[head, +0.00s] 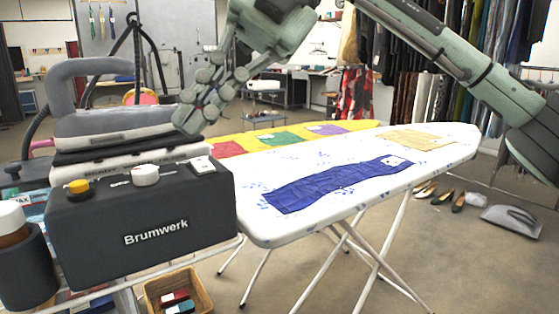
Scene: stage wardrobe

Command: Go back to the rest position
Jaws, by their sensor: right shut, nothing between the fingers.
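My right arm comes in from the upper right and bends across the top of the head view. Its gripper (190,118) points down and left, with its fingers shut and nothing between them. It hangs in front of the right side of the grey iron (95,120), near the left end of the ironing board (290,228). I cannot tell whether its fingertips touch the iron. The iron rests on top of the black Brumwerk steam station (140,215). My left gripper is not in view.
A blue cloth (330,185) and a tan cloth (415,140) lie on the board. A wicker basket (180,290) is below the station. Shoes (440,192) stand on the floor at right.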

